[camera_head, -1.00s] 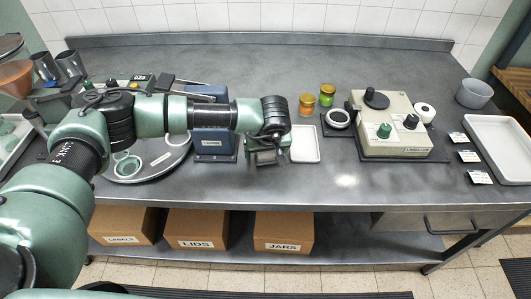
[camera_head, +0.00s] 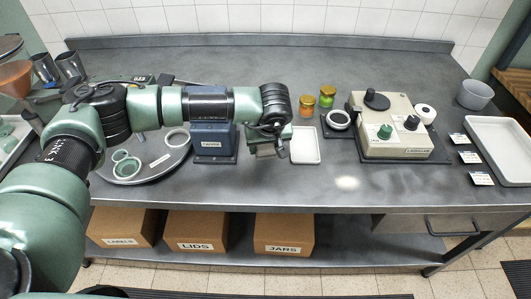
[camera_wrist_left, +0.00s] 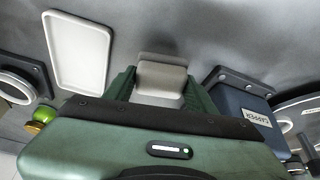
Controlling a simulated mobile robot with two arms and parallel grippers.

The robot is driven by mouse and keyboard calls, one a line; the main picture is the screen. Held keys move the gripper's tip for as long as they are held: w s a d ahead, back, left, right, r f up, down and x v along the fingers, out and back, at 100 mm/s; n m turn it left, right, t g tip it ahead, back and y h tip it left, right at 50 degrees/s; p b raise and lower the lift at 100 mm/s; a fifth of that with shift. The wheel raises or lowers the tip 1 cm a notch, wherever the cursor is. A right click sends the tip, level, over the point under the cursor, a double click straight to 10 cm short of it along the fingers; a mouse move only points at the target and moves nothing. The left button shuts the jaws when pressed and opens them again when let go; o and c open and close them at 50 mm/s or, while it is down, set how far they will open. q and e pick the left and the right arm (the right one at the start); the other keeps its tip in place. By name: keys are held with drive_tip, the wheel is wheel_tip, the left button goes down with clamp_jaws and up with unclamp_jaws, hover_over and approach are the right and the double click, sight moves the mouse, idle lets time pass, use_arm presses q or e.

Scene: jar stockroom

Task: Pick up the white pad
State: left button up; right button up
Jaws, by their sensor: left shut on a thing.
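My left gripper (camera_head: 268,146) is over the middle of the workbench, pointing down. In the left wrist view its two green fingers (camera_wrist_left: 160,92) are closed on the sides of a pale, blocky white pad (camera_wrist_left: 162,76). My right gripper is not in view.
A shallow white tray (camera_head: 305,158) lies close right of the gripper, and the blue capper (camera_head: 214,145) stands close left. Two small jars (camera_head: 306,105) and a beige machine (camera_head: 392,140) stand to the right. The bench's front strip is clear.

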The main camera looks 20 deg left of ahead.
use_arm(q)
wheel_tip(320, 180, up, 17)
drive_tip(key=b, duration=0.3)
